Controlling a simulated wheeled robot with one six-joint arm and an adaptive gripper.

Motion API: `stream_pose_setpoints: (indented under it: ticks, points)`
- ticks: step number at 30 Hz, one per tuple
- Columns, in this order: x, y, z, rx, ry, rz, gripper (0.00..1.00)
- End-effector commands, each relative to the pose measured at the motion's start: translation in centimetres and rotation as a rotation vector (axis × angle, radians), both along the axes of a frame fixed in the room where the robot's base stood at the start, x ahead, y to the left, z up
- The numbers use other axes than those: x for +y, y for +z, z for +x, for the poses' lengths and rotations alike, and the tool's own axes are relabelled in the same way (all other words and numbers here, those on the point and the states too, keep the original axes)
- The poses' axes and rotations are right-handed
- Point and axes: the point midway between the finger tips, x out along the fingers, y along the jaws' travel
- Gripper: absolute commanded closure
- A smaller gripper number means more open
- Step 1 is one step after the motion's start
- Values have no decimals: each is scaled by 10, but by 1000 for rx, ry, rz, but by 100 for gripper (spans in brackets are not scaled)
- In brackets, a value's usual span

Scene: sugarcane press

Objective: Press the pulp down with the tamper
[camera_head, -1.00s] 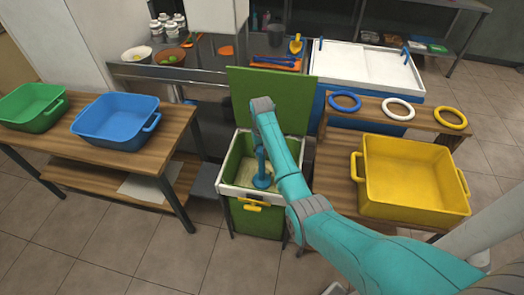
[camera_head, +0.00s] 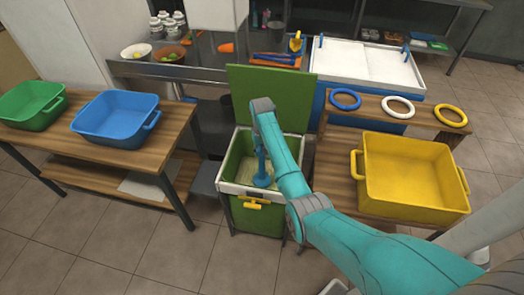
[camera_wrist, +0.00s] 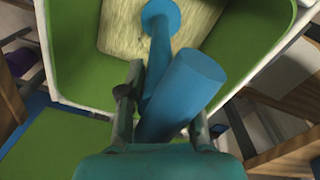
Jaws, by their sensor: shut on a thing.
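The blue tamper (camera_head: 262,178) stands inside the green bin with the white rim (camera_head: 237,189). In the wrist view the tamper (camera_wrist: 190,88) runs from my gripper down toward the pulp, its far round end over the pulp. My gripper (camera_wrist: 165,115) is shut on the tamper's near part. The pale yellow-green pulp (camera_wrist: 195,25) lies on the bin floor; it also shows beside the tamper in the head view (camera_head: 245,172). Whether the tamper's foot touches the pulp is hard to tell.
The bin's green lid (camera_head: 270,95) stands open behind it. A table with a blue tub (camera_head: 115,118) and a green tub (camera_head: 30,103) is at left. A yellow tub (camera_head: 412,175) and several rings (camera_head: 398,108) are at right.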

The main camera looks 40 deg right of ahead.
Motion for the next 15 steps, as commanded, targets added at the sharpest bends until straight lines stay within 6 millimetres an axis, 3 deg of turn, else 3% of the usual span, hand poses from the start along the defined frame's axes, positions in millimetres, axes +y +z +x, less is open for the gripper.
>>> stream_pose_setpoints:
  ticks: [15]
  points:
    - [0, -12, -1, 1, 0, 0, 100]
